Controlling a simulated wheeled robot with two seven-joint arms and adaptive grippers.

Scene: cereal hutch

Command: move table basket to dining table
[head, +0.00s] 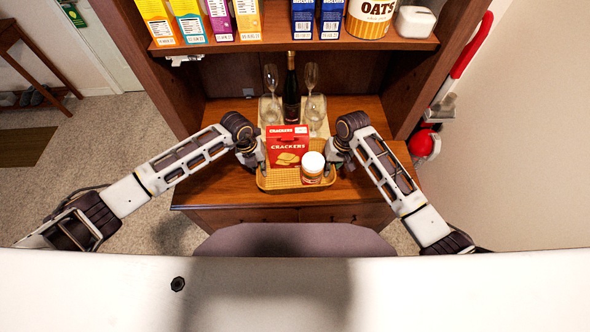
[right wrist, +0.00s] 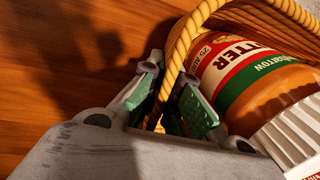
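The woven yellow table basket (head: 285,185) sits on the wooden hutch counter, near its front edge. It holds a red crackers box (head: 288,148) and a peanut butter jar with a white lid (head: 312,168). The jar also shows in the right wrist view (right wrist: 255,85), inside the basket rim (right wrist: 190,28). My right gripper (right wrist: 172,88) has one finger on each side of the basket wall at the right end and looks shut on it. My left gripper (head: 260,165) is at the left end of the basket; its fingers are too small to read.
Glasses (head: 316,110) and a dark bottle (head: 291,90) stand behind the basket. A shelf above holds cereal boxes (head: 190,20), biscuit boxes and an oats canister (head: 371,15).

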